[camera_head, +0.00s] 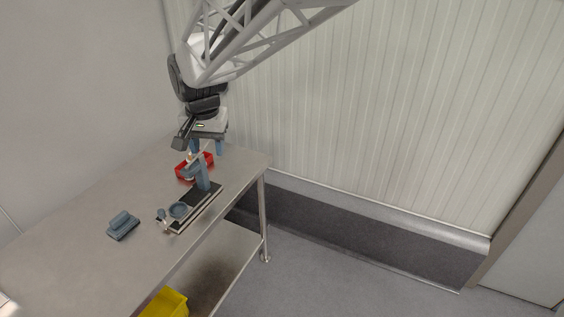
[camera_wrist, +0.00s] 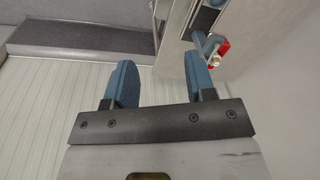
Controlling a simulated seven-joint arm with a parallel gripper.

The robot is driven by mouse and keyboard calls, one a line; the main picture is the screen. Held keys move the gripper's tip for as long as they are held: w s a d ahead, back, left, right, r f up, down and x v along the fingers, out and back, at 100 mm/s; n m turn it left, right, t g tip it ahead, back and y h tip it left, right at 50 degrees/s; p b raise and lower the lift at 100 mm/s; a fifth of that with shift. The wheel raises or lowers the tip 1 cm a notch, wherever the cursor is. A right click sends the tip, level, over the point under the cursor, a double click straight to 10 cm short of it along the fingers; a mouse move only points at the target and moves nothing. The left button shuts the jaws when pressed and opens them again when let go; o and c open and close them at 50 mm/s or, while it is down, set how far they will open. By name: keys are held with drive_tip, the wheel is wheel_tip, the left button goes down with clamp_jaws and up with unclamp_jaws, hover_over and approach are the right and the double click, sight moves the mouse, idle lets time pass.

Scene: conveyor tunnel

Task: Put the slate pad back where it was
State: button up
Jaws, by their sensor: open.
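A slate-blue pad (camera_head: 122,226) with a raised grip on top lies on the near left part of the metal table, apart from everything else. My gripper (camera_head: 208,150) is above the far end of the table, near the red tray and well away from the pad. Its two blue fingers are spread wide with nothing between them, and the wrist view (camera_wrist: 161,82) shows the same. The pad is not in the wrist view.
A yellow bin (camera_head: 166,304) is on the lower shelf. The left tabletop (camera_head: 65,255) is clear.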

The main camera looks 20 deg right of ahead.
drive_tip(key=s+d+n, duration=0.1)
drive_tip(key=s+d, duration=0.4)
drive_tip(key=s, duration=0.4)
drive_tip(key=s+d+n, duration=0.1)
drive_tip(key=s+d, duration=0.4)
drive_tip(key=s, duration=0.3)
drive_tip(key=s+d+n+t, duration=0.1)
drive_tip(key=s+d+n, duration=0.1)
drive_tip(key=s+d, duration=0.3)
drive_tip(key=s, duration=0.4)
drive_tip(key=shift+s+d+f+h, duration=0.2)
drive_tip(key=shift+s+f+h, duration=0.1)
drive_tip(key=shift+s+f, duration=0.1)
